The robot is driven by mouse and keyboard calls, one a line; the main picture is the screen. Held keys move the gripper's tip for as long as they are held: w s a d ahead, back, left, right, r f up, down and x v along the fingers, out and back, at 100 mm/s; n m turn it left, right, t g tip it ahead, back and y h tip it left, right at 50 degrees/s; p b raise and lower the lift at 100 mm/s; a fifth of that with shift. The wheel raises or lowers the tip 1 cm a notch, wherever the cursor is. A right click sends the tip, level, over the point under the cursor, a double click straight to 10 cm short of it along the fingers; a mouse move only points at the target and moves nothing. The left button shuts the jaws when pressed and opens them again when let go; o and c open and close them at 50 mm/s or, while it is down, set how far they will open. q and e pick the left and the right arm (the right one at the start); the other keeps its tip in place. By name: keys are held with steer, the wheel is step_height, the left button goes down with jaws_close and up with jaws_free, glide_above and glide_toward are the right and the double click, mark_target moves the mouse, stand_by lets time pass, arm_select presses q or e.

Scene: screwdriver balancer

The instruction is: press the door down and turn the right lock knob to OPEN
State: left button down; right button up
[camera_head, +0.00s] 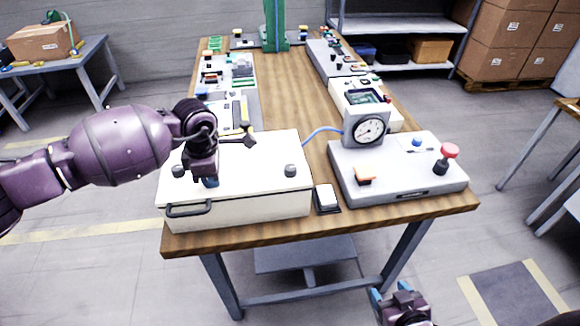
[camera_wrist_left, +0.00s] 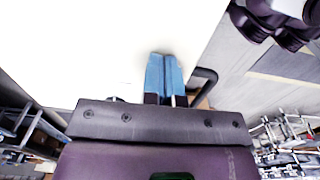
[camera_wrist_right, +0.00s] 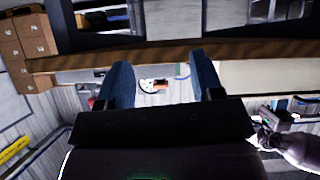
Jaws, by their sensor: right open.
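The door (camera_head: 245,165) is the white lid of a box at the table's front left. Its right lock knob (camera_head: 291,170) is a round grey knob near the lid's right side, and a left knob (camera_head: 178,171) sits near the other side. A dark handle (camera_head: 188,208) is on the front. My left gripper (camera_head: 211,182) points down at the lid between the knobs; its blue fingers are together in the left wrist view (camera_wrist_left: 164,75), at or close to the white surface. My right gripper (camera_wrist_right: 160,85) is open and empty, low in front of the table (camera_head: 375,292).
A grey unit with a pressure gauge (camera_head: 368,129), a red knob (camera_head: 449,151) and an orange switch (camera_head: 364,176) stands right of the box. A small white-topped block (camera_head: 326,197) lies between them. A blue hose (camera_head: 322,130) runs behind.

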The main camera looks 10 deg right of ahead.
steer(key=shift+s+f, duration=0.35)
steer(key=shift+s, duration=0.05)
steer(key=shift+n+t, duration=0.4)
steer(key=shift+t, duration=0.1)
steer(key=w+d+r, duration=0.1)
steer(key=w, duration=0.2)
steer(key=w+d+r, duration=0.1)
steer(key=w, duration=0.2)
steer(key=w+d+r, duration=0.1)
steer(key=w, duration=0.2)
steer(key=shift+w+r, duration=0.25)
steer(key=shift+w, duration=0.1)
steer(key=shift+c, duration=0.2)
steer(key=w+d+r+t+y, duration=0.1)
steer(key=w+d+r, duration=0.2)
steer(key=w+r, duration=0.7)
steer(key=w+d+r+t, duration=0.1)
steer(key=w+d+r, duration=0.1)
steer(key=w+r, duration=0.9)
steer(key=m+g+h, duration=0.1)
steer(key=m+g, duration=0.3)
steer(key=g, duration=1.1)
glide_toward(290, 168)
step_height(290, 168, down, 10)
steer(key=shift+s+d+r, duration=0.1)
steer(key=shift+s+r, duration=0.05)
steer(key=shift+r, duration=0.05)
